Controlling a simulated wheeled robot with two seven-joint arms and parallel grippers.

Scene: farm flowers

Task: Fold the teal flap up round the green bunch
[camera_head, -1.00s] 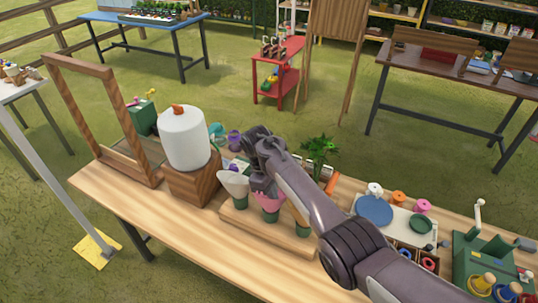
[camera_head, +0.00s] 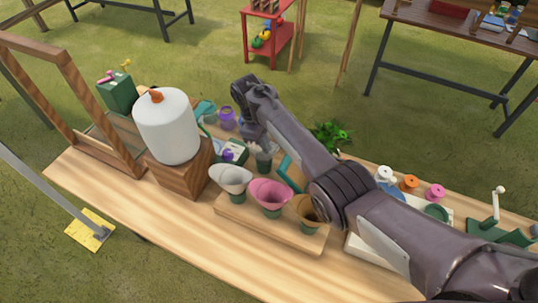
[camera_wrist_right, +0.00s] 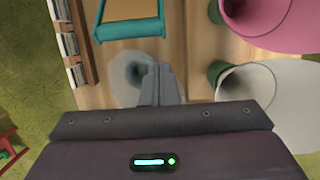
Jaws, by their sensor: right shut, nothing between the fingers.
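A teal-edged panel (camera_head: 291,172), which looks like the teal flap, stands behind the cups and is partly hidden by my right arm. A teal-framed piece also shows at the top of the right wrist view (camera_wrist_right: 130,29). The green bunch (camera_head: 329,135) is a leafy clump beyond my arm, its lower part hidden. My right gripper (camera_head: 262,146) is shut and empty, pointing down behind the cups, left of the panel. In the right wrist view its fingertips (camera_wrist_right: 158,72) are together over a blurred grey round thing (camera_wrist_right: 130,76), apart from the teal piece. My left gripper is out of view.
White (camera_head: 231,178), pink (camera_head: 270,196) and tan (camera_head: 307,212) cone cups stand on a wooden block (camera_head: 260,228) in front. A white canister (camera_head: 166,128) stands left. Spools (camera_head: 409,183) lie right. The table's front strip is clear.

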